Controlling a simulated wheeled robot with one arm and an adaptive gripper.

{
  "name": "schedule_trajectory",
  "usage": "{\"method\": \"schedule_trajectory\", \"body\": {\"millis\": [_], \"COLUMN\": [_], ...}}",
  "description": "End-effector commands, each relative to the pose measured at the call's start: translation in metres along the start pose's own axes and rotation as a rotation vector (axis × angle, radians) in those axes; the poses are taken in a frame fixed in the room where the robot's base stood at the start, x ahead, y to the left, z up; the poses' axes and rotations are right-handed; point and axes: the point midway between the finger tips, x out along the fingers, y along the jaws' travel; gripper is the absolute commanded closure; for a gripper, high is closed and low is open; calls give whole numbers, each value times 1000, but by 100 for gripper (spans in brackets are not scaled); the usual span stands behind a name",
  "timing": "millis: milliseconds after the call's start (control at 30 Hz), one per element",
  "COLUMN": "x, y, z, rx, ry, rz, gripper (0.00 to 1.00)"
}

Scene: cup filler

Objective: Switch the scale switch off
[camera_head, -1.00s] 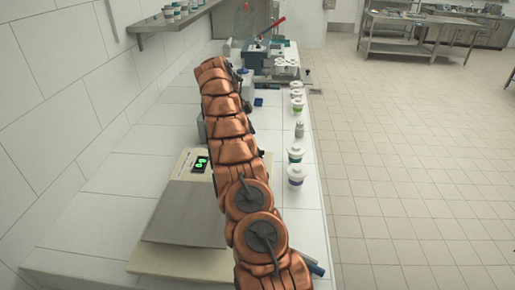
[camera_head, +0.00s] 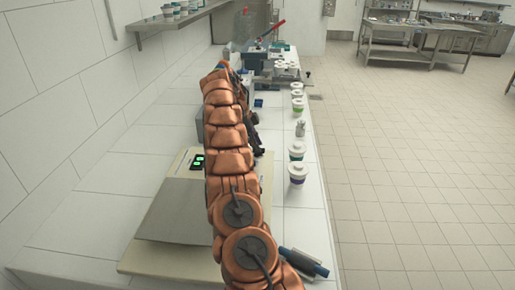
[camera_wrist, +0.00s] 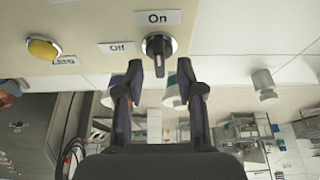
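The scale (camera_head: 186,208) is a beige box on the counter in the head view, with a lit green display (camera_head: 197,161). In the wrist view, its switch (camera_wrist: 158,46) is a round black knob with an upright grip bar on the beige panel. An "On" label (camera_wrist: 158,18) is above the knob and an "Off" label (camera_wrist: 117,47) is to its left. The bar lines up with "On". My gripper (camera_wrist: 159,70) is open, its two dark fingers on either side of the bar's lower end; I cannot tell whether they touch it.
A yellow button (camera_wrist: 42,48) is on the same panel. Several white cups (camera_head: 297,172) stand along the counter's right edge. A blue-grey tool (camera_head: 303,262) lies near the front right. A machine with a red lever (camera_head: 272,60) stands at the back.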

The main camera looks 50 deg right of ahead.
Motion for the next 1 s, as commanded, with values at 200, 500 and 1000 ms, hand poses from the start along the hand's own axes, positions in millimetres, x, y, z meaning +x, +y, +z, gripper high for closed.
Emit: {"method": "schedule_trajectory", "body": {"millis": [200, 500, 1000], "x": [10, 12, 13], "y": [0, 0, 0], "z": [0, 1, 0], "rx": [0, 0, 0], "ry": [-2, -2, -2], "rz": [1, 0, 0], "gripper": [62, 62, 100]}}
